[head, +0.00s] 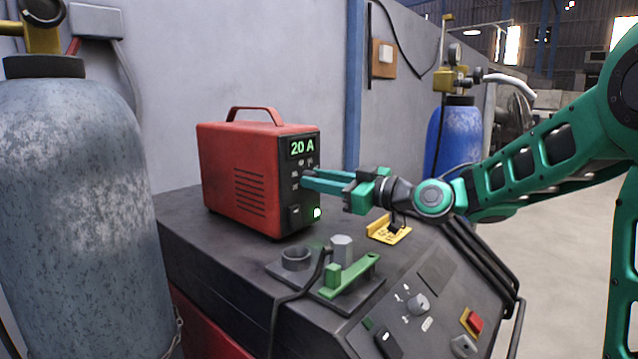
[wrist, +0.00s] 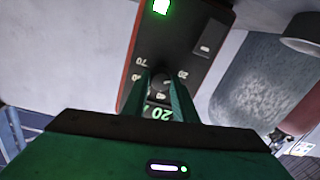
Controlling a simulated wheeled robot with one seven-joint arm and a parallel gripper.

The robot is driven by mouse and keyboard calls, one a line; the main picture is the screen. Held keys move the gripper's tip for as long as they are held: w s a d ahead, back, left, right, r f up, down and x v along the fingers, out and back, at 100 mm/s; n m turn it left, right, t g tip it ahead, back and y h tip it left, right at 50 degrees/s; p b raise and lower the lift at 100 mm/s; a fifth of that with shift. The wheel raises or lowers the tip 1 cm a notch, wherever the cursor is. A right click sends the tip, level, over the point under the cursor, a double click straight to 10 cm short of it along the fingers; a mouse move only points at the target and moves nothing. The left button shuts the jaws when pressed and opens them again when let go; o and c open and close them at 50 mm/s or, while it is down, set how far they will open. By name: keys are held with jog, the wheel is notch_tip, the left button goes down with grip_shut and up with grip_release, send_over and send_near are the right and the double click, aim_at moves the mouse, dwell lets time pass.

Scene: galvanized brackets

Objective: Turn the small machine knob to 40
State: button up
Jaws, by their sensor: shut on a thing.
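The small machine is a red box (head: 238,180) with a top handle and a black front panel, standing on a dark cabinet. Its lit green display (head: 302,148) reads 20 A. My gripper (head: 308,182) reaches in from the right, level, with its green fingers at the front panel. In the wrist view, the knob (wrist: 160,84) sits between the fingertips of my gripper (wrist: 161,82), and they are shut on it. Small scale numbers show around it. The knob's pointer is hidden or too small to read. A green light (head: 317,212) glows low on the panel.
The cabinet top (head: 190,215) carries a green clamp fixture (head: 350,275) and a yellow bracket piece (head: 388,230) below my arm. A larger knob (head: 417,303) is on the cabinet's sloped panel. A grey gas cylinder (head: 80,200) stands at left, a blue one (head: 452,140) behind.

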jog(key=shift+m, duration=0.4)
jog(key=shift+w+d+f+m+t+h, duration=0.15)
jog(key=shift+m+t, duration=0.2)
jog(key=shift+m, duration=2.65)
jog(key=shift+s+m+t+h, duration=0.1)
jog(key=shift+m+t, duration=0.2)
jog(key=shift+m, duration=2.7)
jog(key=shift+w+d+f+m+t+h, duration=0.15)
jog(key=shift+m+t, duration=0.2)
jog(key=shift+m, duration=2.65)
jog(key=shift+r, duration=0.1)
jog(key=o, duration=1)
jog(key=shift+o, duration=0.2)
jog(key=shift+s+a, duration=0.1)
